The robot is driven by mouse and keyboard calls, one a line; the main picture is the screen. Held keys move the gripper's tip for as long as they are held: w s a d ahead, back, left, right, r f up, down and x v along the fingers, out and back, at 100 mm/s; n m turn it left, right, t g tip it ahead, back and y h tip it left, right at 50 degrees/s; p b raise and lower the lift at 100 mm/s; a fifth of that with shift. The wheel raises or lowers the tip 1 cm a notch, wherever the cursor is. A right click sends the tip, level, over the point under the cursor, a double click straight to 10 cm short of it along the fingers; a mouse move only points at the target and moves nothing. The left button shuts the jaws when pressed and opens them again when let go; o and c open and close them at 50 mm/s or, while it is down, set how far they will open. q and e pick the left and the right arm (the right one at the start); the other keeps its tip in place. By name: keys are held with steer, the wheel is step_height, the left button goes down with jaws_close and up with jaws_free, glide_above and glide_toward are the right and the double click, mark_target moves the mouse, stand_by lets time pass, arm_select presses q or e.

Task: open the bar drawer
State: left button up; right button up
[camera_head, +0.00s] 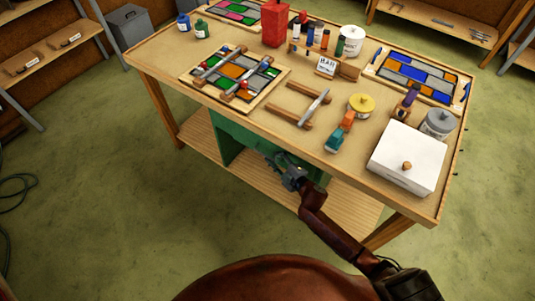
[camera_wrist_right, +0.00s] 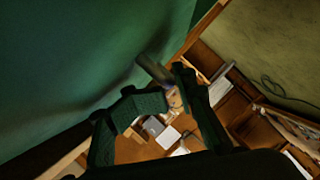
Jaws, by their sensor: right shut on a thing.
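The green bar drawer (camera_head: 240,135) is under the front edge of the workbench. Its green front fills the upper left of the right wrist view (camera_wrist_right: 80,60). My right gripper (camera_head: 277,162) reaches in low from the right and is against this front. In the right wrist view the fingers (camera_wrist_right: 160,98) close around a dark bar handle (camera_wrist_right: 154,68) standing off the green face. The gripper hides most of the handle in the head view. I cannot tell whether the drawer stands out from its housing. My left gripper is not in view.
The workbench (camera_head: 155,60) carries leaded panels, bottles, tools and a white box (camera_head: 408,157) near its front right corner. A wooden lower shelf (camera_head: 350,205) runs under it. The green floor (camera_head: 110,200) in front is clear; a hose (camera_head: 15,185) lies far left.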

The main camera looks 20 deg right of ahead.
mark_target(268, 154)
steer(key=shift+w+a+f, duration=0.25)
steer(key=shift+w, duration=0.25)
steer(key=shift+w+a+f, duration=0.25)
steer(key=shift+w, duration=0.25)
steer(key=shift+w+a+f+b, duration=0.1)
steer(key=shift+w+b, duration=0.2)
steer(key=shift+w, duration=0.1)
steer(key=shift+o, duration=0.7)
steer(key=shift+f, duration=0.1)
steer(key=shift+c, duration=0.7)
steer(key=shift+f, duration=0.1)
jaws_close()
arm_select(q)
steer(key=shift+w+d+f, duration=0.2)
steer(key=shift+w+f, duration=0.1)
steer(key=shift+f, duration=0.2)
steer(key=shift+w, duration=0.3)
arm_select(e)
steer(key=shift+w+d+r, duration=0.1)
steer(key=shift+d+r, duration=0.1)
